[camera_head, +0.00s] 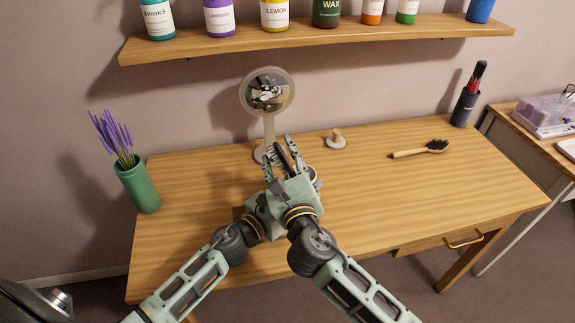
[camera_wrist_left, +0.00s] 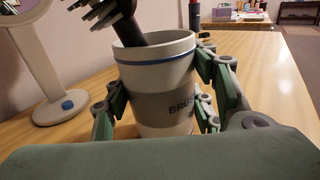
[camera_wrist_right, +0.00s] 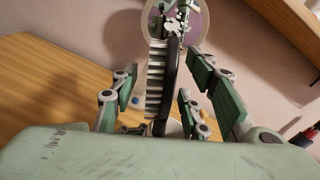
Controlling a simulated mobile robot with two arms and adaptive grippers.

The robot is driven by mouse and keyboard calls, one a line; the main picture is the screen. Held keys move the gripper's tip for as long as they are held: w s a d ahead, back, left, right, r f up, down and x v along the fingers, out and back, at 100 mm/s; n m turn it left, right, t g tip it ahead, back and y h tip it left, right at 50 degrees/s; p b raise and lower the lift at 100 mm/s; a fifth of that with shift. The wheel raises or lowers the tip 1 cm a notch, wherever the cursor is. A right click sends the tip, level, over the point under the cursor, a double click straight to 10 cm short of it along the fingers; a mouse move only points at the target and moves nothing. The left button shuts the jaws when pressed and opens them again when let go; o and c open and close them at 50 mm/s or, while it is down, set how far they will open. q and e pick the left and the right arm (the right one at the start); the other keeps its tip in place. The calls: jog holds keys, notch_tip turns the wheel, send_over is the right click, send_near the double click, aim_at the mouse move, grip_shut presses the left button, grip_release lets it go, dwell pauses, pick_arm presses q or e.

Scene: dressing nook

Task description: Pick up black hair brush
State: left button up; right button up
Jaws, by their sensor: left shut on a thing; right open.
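The black hair brush (camera_wrist_right: 172,78) with pale bristles stands handle-down in a grey cup (camera_wrist_left: 160,75) with a blue stripe and lettering starting "BRUS". The brush handle (camera_wrist_left: 128,30) leans slightly in the cup's mouth. My left gripper (camera_wrist_left: 158,92) is shut on the cup, one finger on each side. My right gripper (camera_wrist_right: 165,85) is open, with its fingers on both sides of the brush and gaps beside it. In the head view the brush (camera_head: 284,158) shows between the right fingers, while the cup (camera_head: 313,178) is partly hidden by my grippers.
A round mirror (camera_head: 268,128) stands just behind the grippers. A wooden brush (camera_head: 420,149), a small knobbed object (camera_head: 336,140) and a dark pencil cup (camera_head: 464,106) are to the right. A green vase (camera_head: 138,186) is at left. A bottle shelf (camera_head: 330,37) hangs above.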

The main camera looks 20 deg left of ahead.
jog(key=shift+w, duration=0.1)
grip_shut()
dwell(0.4)
